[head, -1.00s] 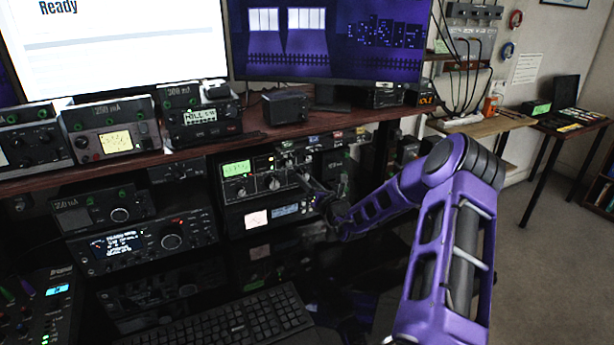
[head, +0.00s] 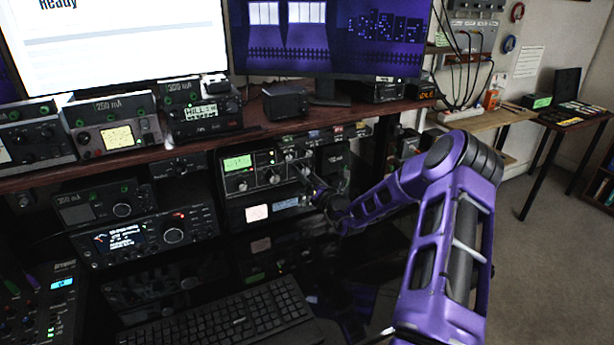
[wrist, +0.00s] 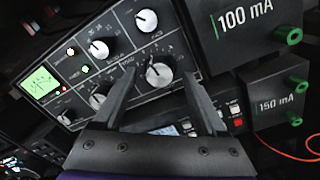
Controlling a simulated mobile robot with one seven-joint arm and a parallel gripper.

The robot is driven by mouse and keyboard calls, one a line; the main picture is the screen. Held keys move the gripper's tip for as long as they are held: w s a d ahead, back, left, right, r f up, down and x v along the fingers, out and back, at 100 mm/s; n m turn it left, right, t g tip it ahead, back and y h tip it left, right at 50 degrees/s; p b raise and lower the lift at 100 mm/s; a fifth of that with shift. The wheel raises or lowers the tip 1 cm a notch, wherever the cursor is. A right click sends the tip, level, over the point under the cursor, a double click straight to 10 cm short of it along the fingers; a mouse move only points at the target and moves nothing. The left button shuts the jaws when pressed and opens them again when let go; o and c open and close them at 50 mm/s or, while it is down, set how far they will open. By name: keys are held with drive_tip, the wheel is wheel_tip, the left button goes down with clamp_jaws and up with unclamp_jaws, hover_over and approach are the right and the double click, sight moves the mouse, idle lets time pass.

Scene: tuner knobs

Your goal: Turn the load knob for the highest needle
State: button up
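The tuner (head: 257,168) is a dark-faced box under the shelf, with a lit green meter (head: 238,163) at its left and several knobs. In the wrist view the meter (wrist: 41,86) glows green; its needle is too small to read. My gripper (wrist: 159,74) is open, with one dark finger on each side of a white-faced knob (wrist: 158,75) at the panel's lower right. I cannot tell whether the fingers touch it. The knob labels are not legible enough to name it. In the head view my gripper (head: 308,180) is small and dark at the tuner's right side.
In the wrist view, boxes marked 100 mA (wrist: 245,25) and 150 mA (wrist: 278,98) stand right of the tuner. Another unit (head: 270,209) with lit displays sits below it. A radio (head: 145,238) stands left, the shelf (head: 250,133) above, and a keyboard (head: 225,318) in front.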

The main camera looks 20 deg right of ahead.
drive_tip(key=s+d+p, duration=0.1)
drive_tip(key=s, duration=1.6)
drive_tip(key=shift+s+f, duration=0.15)
drive_tip(key=shift+s, duration=0.05)
drive_tip(key=shift+d, duration=0.1)
idle(1.0)
drive_tip(key=w+n+t+b, duration=0.1)
drive_tip(key=w+b, duration=0.1)
drive_tip(key=w, duration=0.3)
drive_tip(key=w+n+t+b, duration=0.1)
drive_tip(key=w+n+b, duration=0.1)
drive_tip(key=w, duration=0.4)
drive_tip(key=w+a+n+t+b, duration=0.1)
drive_tip(key=w+t+b, duration=0.1)
drive_tip(key=w, duration=0.4)
drive_tip(key=shift+w+n+h, duration=0.25)
drive_tip(key=shift+n+h, duration=0.05)
drive_tip(key=shift+h, duration=0.1)
clamp_jaws()
